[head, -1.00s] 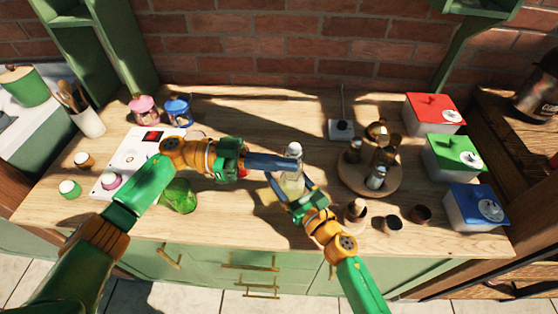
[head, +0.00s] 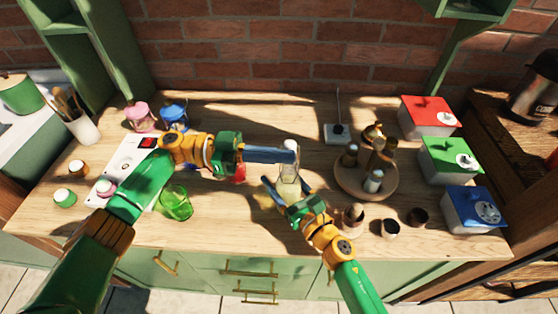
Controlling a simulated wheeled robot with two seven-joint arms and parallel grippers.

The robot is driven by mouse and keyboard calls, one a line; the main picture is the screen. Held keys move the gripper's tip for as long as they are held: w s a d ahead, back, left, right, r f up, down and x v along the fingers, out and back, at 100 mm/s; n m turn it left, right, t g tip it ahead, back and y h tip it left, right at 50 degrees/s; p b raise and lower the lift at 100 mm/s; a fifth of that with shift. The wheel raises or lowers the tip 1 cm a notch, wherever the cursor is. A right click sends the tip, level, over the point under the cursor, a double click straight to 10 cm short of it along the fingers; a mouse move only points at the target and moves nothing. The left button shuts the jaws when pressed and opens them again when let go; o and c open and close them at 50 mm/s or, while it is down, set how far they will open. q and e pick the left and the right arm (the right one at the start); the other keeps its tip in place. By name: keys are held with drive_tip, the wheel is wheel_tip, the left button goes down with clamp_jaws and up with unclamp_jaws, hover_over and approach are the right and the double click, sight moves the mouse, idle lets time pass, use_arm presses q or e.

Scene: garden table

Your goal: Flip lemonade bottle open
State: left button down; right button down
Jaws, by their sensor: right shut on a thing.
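The lemonade bottle (head: 289,190) is clear glass with a pale top (head: 291,144) and stands roughly upright near the middle of the counter. My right gripper (head: 289,187) is shut around the bottle's body from the front right. My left gripper (head: 292,154) reaches in from the left, with its blue fingers level with the bottle's neck, just under the top. The fingers overlap in this view, so I cannot tell how far apart they are or whether they touch the bottle. The bottle's base is hidden by my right gripper.
A round wooden tray (head: 349,188) with several bottles stands right of the bottle. Wooden cups (head: 389,229) stand in front of it. Red (head: 424,128), green and blue boxes line the right side. A green glass (head: 175,203) stands below my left arm. Pink and blue jars stand at the back left.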

use_arm(q)
drive_tip(key=shift+w+r, duration=0.1)
drive_tip(key=shift+r, duration=0.05)
use_arm(e)
drive_tip(key=shift+s+f, duration=0.1)
idle(0.3)
use_arm(q)
drive_tip(key=shift+w+r, duration=0.1)
drive_tip(key=shift+r, duration=0.4)
drive_tip(key=a+r, duration=0.2)
drive_tip(key=a, duration=0.5)
drive_tip(key=shift+w, duration=0.2)
idle(0.3)
